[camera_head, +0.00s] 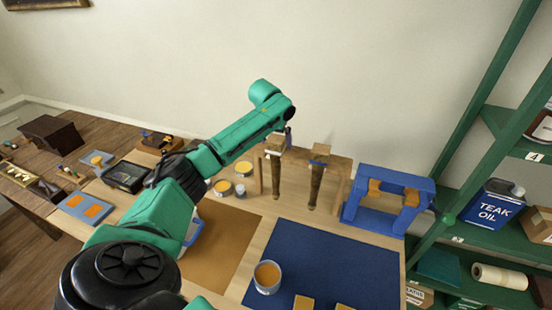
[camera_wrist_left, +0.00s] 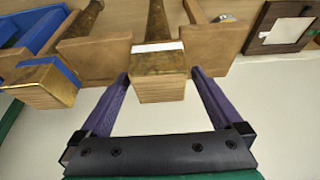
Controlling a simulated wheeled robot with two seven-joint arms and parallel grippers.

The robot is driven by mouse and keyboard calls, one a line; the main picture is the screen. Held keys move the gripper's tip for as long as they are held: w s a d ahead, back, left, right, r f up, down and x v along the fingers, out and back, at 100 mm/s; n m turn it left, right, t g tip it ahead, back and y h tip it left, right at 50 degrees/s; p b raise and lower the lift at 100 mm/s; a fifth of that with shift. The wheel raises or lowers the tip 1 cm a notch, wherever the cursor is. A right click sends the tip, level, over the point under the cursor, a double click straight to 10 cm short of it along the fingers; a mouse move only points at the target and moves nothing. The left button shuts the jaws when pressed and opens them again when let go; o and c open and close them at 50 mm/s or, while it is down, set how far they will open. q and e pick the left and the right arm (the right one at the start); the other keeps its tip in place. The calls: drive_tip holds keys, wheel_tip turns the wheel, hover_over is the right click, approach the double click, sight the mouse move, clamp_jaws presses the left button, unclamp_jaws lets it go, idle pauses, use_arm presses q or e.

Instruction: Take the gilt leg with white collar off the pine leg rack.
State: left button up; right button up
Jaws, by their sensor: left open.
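The gilt leg with white collar (camera_head: 276,172) hangs in the pine leg rack (camera_head: 341,162) at the back of the bench, on the left side. In the left wrist view its square wooden top block (camera_wrist_left: 160,88) and white collar (camera_wrist_left: 157,47) show clearly. My left gripper (camera_wrist_left: 160,74) is open, with one purple finger on either side of the block; I cannot tell whether they touch it. In the head view the left gripper (camera_head: 287,138) is small and partly hidden at the leg's top. My right gripper is not in view.
A leg with a blue collar (camera_head: 318,178) hangs beside it in the rack. A blue stand (camera_head: 387,199) is to the right. A blue mat (camera_head: 325,262), a cup (camera_head: 267,277) and yellow-topped tins (camera_head: 222,187) are on the bench. Green shelving (camera_head: 492,240) borders the right.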

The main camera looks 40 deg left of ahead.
use_arm(q)
drive_tip(key=shift+s, duration=0.1)
clamp_jaws()
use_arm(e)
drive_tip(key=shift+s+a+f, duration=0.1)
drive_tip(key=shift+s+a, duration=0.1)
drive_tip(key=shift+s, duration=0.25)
